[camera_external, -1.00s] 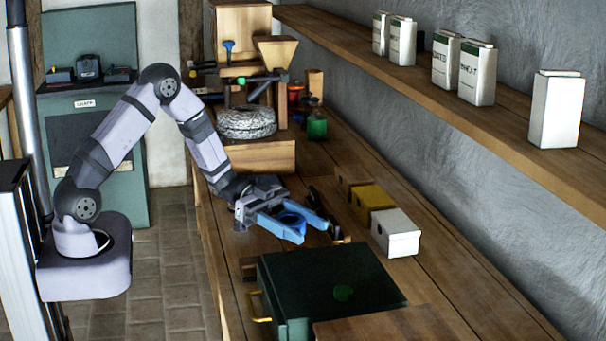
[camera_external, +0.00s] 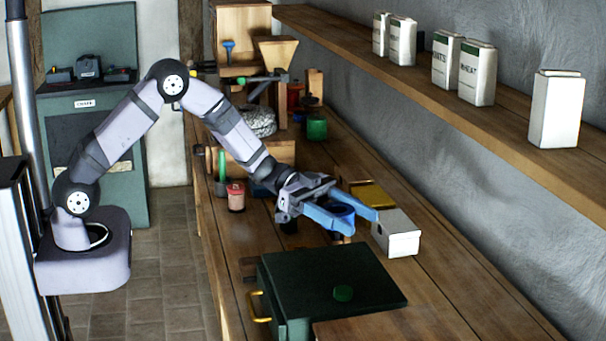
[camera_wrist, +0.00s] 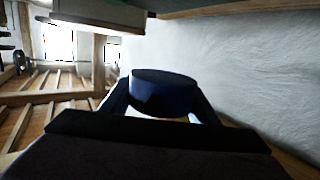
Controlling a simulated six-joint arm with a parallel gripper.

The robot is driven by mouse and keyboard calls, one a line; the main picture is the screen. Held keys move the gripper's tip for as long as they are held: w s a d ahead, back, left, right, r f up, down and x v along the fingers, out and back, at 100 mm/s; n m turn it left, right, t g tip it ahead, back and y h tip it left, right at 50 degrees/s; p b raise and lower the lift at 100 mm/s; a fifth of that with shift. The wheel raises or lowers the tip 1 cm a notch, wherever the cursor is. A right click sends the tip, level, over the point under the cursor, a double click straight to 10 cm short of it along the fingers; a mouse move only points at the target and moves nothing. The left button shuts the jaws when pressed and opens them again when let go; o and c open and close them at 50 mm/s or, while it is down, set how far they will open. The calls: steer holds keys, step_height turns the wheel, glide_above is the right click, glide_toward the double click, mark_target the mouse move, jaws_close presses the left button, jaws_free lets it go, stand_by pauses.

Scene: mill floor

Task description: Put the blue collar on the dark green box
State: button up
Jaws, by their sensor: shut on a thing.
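The blue collar (camera_external: 341,209) is a dark blue ring held between the light blue fingers of my gripper (camera_external: 348,214). It also shows in the wrist view (camera_wrist: 163,92), with a finger on either side of it. My gripper is shut on it above the bench, near the white box. The dark green box (camera_external: 325,278) stands at the front of the bench, nearer the camera and below my gripper.
A white box (camera_external: 396,238) and a yellow box (camera_external: 372,197) stand just right of and behind my gripper. A red-and-pink jar (camera_external: 236,197) stands left. A shelf (camera_external: 440,98) with several cartons runs along the wall. A wooden board (camera_external: 400,325) lies in front.

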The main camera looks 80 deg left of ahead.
mark_target(350, 271)
steer(key=shift+f+p, duration=1.25)
steer(key=shift+f, duration=3.65)
steer(key=shift+f, duration=0.2)
steer(key=o, duration=1.1)
steer(key=shift+o, duration=0.2)
steer(key=shift+r, duration=0.15)
steer(key=b+v, duration=0.3)
steer(key=v, duration=0.9)
steer(key=shift+s, duration=0.1)
